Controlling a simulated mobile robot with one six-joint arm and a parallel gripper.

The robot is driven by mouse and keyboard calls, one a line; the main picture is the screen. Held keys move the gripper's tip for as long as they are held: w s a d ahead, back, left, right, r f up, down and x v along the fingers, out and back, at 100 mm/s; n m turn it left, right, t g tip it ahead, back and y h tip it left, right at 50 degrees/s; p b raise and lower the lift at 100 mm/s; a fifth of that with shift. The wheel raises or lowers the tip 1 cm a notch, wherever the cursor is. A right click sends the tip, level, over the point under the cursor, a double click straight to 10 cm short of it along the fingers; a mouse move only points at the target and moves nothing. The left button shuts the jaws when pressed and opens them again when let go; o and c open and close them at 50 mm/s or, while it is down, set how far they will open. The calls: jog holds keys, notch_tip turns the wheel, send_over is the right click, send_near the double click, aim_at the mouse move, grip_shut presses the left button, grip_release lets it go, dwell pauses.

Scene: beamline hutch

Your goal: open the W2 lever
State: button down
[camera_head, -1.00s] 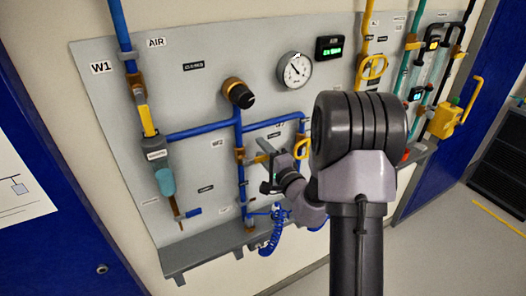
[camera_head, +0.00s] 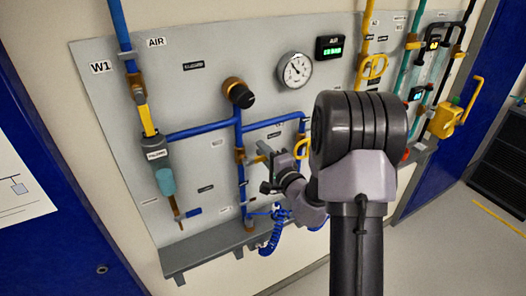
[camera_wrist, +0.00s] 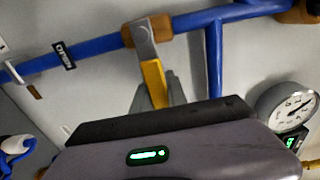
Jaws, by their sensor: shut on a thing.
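The W2 lever, a metal stem with a yellow handle (camera_wrist: 154,82), is fixed at a brass valve fitting (camera_wrist: 147,30) on a blue pipe in the wrist view. My gripper (camera_wrist: 158,96) is shut on the yellow handle, with a finger on either side. In the head view, my gripper (camera_head: 272,154) is at the panel, just right of the brass fitting (camera_head: 239,156) on the vertical blue pipe. Only a little of the yellow handle (camera_head: 258,159) shows there; my gripper and arm hide the rest. An OPEN label (camera_wrist: 64,56) is beside the pipe in the wrist view.
The grey panel (camera_head: 205,100) also bears the W1 valve with a yellow handle (camera_head: 147,119), a brass-and-black knob (camera_head: 239,93) and a gauge (camera_head: 295,70). A grey ledge (camera_head: 205,255) and coiled blue hose (camera_head: 271,238) are below.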

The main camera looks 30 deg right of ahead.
jog(key=shift+f, duration=0.15)
dwell(0.7)
jog(key=shift+f+m+b, duration=0.55)
jog(key=shift+m+b, duration=0.15)
jog(key=shift+m, duration=0.3)
jog(key=shift+s+a+f+m, duration=0.1)
jog(key=shift+a+f+m, duration=0.9)
jog(key=shift+m, duration=1.65)
jog(key=shift+w+a+f+m, duration=0.1)
jog(key=shift+a+f+m, duration=0.95)
jog(key=shift+m, duration=1.65)
jog(key=shift+s+a+f+m, duration=0.1)
jog(key=shift+a+f+m, duration=0.9)
jog(key=shift+m, duration=1.65)
jog(key=shift+a+r, duration=0.35)
jog(key=c, duration=1.3)
grip_release()
